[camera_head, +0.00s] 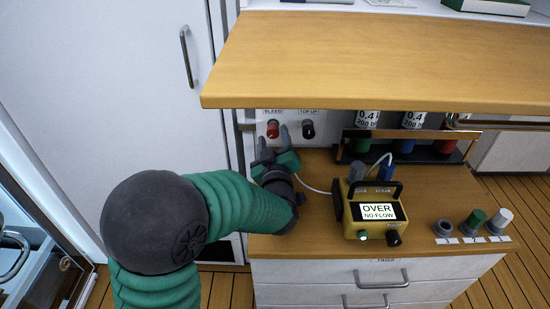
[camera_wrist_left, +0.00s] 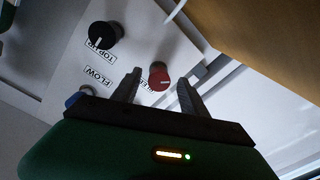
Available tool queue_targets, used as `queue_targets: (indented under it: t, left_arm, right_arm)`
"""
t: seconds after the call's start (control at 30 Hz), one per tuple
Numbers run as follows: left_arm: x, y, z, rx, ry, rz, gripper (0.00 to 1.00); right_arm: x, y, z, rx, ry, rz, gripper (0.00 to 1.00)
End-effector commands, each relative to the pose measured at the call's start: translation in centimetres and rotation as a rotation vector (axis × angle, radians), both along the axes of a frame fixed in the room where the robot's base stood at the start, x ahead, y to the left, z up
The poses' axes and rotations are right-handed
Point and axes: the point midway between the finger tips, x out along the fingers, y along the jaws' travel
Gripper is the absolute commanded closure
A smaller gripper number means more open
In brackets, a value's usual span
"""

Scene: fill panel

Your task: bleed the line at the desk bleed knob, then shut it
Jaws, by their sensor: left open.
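The red bleed knob (camera_head: 272,129) sits on the white panel under the label BLEED, left of the black TOP-UP knob (camera_head: 308,129). The left wrist view also shows the red knob (camera_wrist_left: 159,75), with its white pointer line, and the black knob (camera_wrist_left: 103,36). My left gripper (camera_head: 272,142) is open just in front of and below the red knob. In the left wrist view its fingers (camera_wrist_left: 158,92) stand on either side of the red knob's line, with a gap between them. I cannot tell whether they touch it. My right gripper is not in view.
A wooden shelf (camera_head: 380,62) overhangs the panel. Bottles stand in a rack at the back. Several knobs sit at the right. A blue knob (camera_wrist_left: 80,97) is partly hidden by my gripper.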

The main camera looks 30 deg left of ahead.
Motion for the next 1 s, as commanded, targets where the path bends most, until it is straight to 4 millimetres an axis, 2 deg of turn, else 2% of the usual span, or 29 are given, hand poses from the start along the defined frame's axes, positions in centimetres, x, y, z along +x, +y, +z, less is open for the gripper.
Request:
queue_targets:
  t: [0.3, 0.33, 0.4, 0.63, 0.8, 1.0]
  left_arm:
    - [-7.6, -5.5, 0.2, 0.002, 0.002, -0.005, 0.49]
    - [-7.7, -5.4, -1.0, 0.002, -0.005, 0.002, 0.49]
    - [-8.1, -5.5, -1.3, 0.002, -0.008, 0.010, 0.49]
    - [-9.7, -6.8, -1.2, -0.001, -0.005, 0.001, 0.49]
    - [-11.5, -8.2, -0.4, -0.001, 0.000, -0.001, 0.49]
    - [-11.9, -8.4, -0.3, -0.001, 0.003, 0.002, 0.49]
  right_arm:
    - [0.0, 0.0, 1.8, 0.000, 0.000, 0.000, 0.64]
    - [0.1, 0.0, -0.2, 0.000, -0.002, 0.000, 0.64]
    - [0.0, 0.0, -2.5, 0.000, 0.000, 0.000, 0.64]
    - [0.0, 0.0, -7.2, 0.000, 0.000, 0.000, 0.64]
    - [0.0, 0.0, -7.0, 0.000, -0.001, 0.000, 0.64]
    - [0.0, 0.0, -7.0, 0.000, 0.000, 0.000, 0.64]
